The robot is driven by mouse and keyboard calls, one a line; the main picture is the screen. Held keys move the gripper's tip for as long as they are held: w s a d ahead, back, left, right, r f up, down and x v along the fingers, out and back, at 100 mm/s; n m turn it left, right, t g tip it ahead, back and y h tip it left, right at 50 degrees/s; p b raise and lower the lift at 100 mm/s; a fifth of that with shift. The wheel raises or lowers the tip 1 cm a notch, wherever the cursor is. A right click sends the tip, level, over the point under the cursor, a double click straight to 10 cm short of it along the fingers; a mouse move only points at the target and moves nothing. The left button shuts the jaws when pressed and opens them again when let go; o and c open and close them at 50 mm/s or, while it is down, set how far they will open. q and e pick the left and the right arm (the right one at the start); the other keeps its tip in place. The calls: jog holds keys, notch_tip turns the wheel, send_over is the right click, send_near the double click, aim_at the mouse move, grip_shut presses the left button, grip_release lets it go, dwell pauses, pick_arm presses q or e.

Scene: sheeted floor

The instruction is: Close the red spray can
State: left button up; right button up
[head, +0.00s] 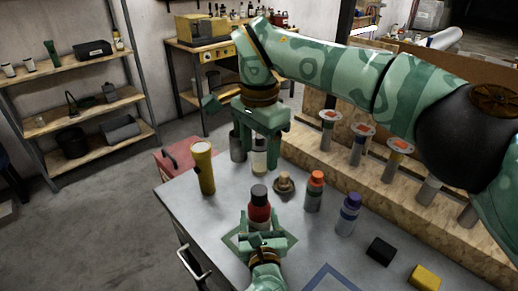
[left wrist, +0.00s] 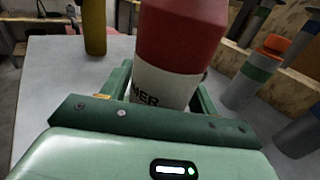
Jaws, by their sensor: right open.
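My left gripper (head: 260,240) comes in low from the near side. Its fingers lie against both sides of the can's lower part, and it looks shut on it. My right gripper (head: 260,150) points down behind the can, open. A pale can (head: 259,162) shows below and between its fingers, apparently not held.
A yellow cylinder (head: 203,167) stands left. A tan knobbed piece (head: 284,184), an orange-capped bottle (head: 314,192) and a purple-capped bottle (head: 347,215) stand right. A black block (head: 380,250) and yellow block (head: 425,277) lie near right. A wooden rack (head: 345,165) borders the table.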

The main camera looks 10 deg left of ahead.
pick_arm(q)
jog(key=shift+o, duration=0.9)
jog(key=v, duration=1.6)
jog(key=shift+s, duration=0.2)
